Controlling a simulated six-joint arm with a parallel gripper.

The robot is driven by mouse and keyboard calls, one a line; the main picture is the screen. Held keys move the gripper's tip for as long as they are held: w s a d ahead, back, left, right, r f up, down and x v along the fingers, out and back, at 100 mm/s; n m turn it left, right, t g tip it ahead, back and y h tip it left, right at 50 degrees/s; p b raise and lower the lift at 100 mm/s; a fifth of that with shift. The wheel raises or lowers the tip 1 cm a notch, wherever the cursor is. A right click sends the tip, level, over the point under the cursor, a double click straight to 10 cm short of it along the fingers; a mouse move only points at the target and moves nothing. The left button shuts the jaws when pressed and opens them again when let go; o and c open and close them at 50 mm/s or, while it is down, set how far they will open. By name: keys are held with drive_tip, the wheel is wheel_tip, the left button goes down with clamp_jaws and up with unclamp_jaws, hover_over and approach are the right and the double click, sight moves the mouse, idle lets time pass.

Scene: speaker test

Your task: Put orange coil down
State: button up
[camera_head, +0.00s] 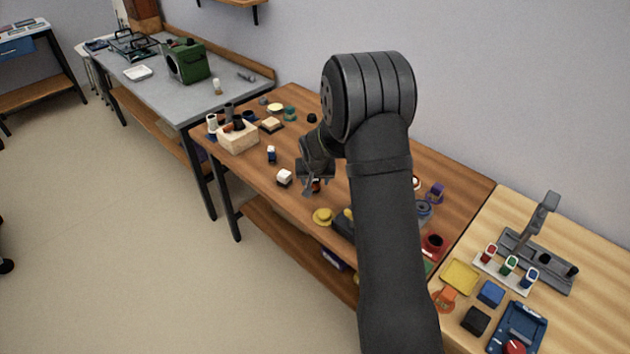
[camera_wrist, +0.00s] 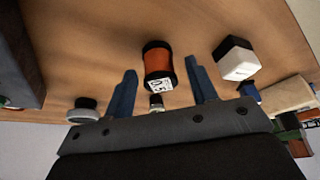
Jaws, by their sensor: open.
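The orange coil (camera_wrist: 159,64) is a small spool with black ends and a white printed label. In the wrist view it stands on the brown wooden table (camera_wrist: 110,38), between the two blue-grey fingers of my gripper (camera_wrist: 161,66). The fingers are open, with a visible gap on each side of the coil. In the head view the coil (camera_head: 316,186) shows only as a small orange and black patch at my gripper (camera_head: 311,184), low over the table; the gripper partly hides it.
A white block with a black part (camera_wrist: 236,60) stands close beside the coil. A yellow round piece (camera_head: 323,216) lies nearer the table's front edge. A pale wooden block holder (camera_head: 238,138) stands at the left. My arm hides part of the table's right side.

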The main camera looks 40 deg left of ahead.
drive_tip(key=v, duration=1.1)
drive_tip(key=shift+r, duration=0.25)
drive_tip(key=shift+s+d, duration=0.1)
drive_tip(key=x, duration=1.2)
drive_tip(key=shift+f, duration=0.1)
drive_tip(key=shift+r, duration=0.2)
